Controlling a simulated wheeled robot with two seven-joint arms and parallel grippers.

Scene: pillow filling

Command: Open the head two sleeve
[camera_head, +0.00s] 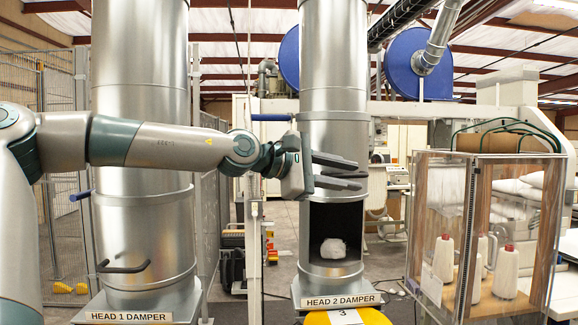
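The head two duct is a silver metal pipe with a HEAD 2 DAMPER label (341,300) at its foot. Its sleeve (333,132) sits raised on the pipe, well above the height of the head one sleeve (145,225). Below it a dark opening (321,218) shows, with a white fluffy lump (333,249) inside. My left gripper (338,173) is at the sleeve's lower front. Its dark fingers are apart, above and below what looks like the dark sleeve handle; contact is unclear. My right gripper is out of view.
A blue lever (270,117) sticks out left of the raised sleeve. The head one duct stands behind my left arm, with a black handle (123,266). A yellow round object (345,317) is below the label.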

